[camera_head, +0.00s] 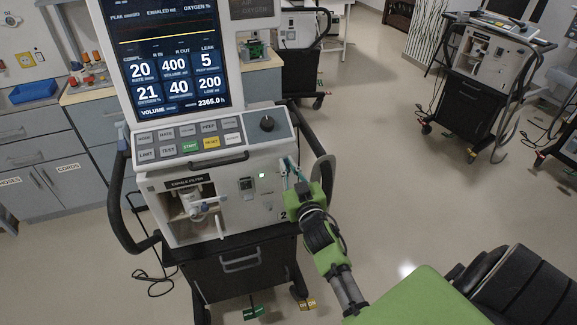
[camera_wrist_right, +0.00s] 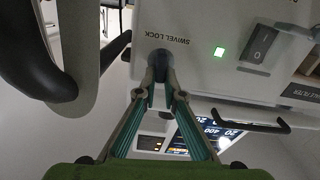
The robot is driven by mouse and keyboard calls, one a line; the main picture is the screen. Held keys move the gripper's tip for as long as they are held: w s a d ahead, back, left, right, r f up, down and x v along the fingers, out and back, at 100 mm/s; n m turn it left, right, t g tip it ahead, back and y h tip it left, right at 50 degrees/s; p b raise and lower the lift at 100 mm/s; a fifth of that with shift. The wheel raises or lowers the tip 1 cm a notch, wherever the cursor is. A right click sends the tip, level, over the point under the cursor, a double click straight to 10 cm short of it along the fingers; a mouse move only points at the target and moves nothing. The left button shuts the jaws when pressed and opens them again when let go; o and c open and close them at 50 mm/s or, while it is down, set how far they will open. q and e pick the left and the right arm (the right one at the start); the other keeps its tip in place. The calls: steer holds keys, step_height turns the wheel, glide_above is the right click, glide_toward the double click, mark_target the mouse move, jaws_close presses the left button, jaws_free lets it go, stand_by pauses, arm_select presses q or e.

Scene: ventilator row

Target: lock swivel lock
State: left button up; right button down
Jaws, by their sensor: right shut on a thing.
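The ventilator (camera_head: 205,175) stands in the middle left of the head view, with its lit screen above and its front panel below. In the right wrist view, the swivel lock (camera_wrist_right: 160,57) is a small dark knob on the light panel, under printed words "SWIVEL LOCK" that appear upside down. My right gripper (camera_head: 287,168) is at the right side of the front panel. Its teal-lined fingers (camera_wrist_right: 161,88) close around the swivel lock at their tips. The fingers hide part of the knob, and its turn position is not clear. My left gripper is not in view.
A small green light (camera_wrist_right: 219,52) glows beside a dark rocker switch (camera_wrist_right: 261,45). A curved black handle (camera_head: 320,160) runs close to my right gripper. Another ventilator (camera_head: 480,70) stands at the back right. The floor (camera_head: 400,150) between them is clear.

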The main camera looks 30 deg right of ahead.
steer(key=shift+w+a+f+n+b, duration=0.1)
steer(key=shift+a+f+n+b, duration=0.3)
steer(key=shift+n, duration=2.35)
steer(key=shift+w+a+f+n+b, duration=0.15)
steer(key=shift+n+b, duration=0.35)
steer(key=shift+n, duration=2.3)
steer(key=shift+s+a+f+n+b, duration=0.15)
steer(key=shift+f+n+b, duration=0.25)
steer(key=shift+n, duration=2.35)
steer(key=shift+w, duration=0.1)
steer(key=c, duration=2.1)
jaws_free()
steer(key=shift+c, duration=0.2)
steer(key=v, duration=1.2)
